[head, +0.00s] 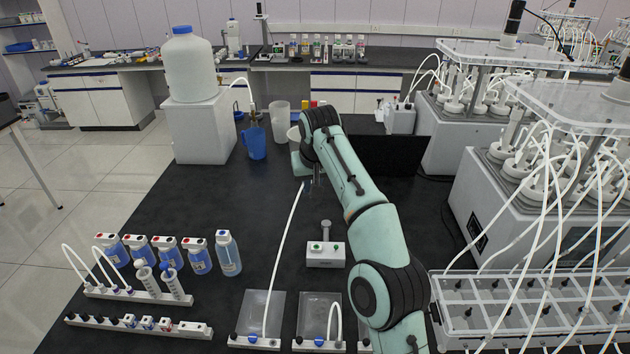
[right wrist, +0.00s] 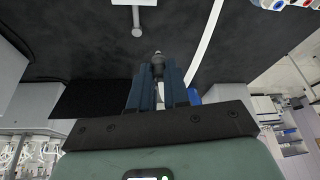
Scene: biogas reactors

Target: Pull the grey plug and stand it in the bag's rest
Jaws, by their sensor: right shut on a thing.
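My right gripper (head: 315,184) is shut above the black bench, beyond the small white block. In the right wrist view its fingers (right wrist: 157,78) close on a small grey piece (right wrist: 157,58), which looks like the grey plug; most of it is hidden between the fingers. A white tube (head: 285,248) runs from the left flat grey bag (head: 262,303) up to near this gripper. I cannot tell whether its end joins the held piece. The bag's white rest (head: 254,342) lies along its front edge with dark and blue fittings. My left gripper is not in view.
A white block (head: 325,256) with an upright grey post (head: 326,229) stands between gripper and bags. A second bag (head: 319,308) lies right of the first. Blue bottles (head: 198,258) and racks stand left; a blue jug (head: 256,144) stands behind. Reactors and a tube-crossed tray (head: 455,338) fill the right.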

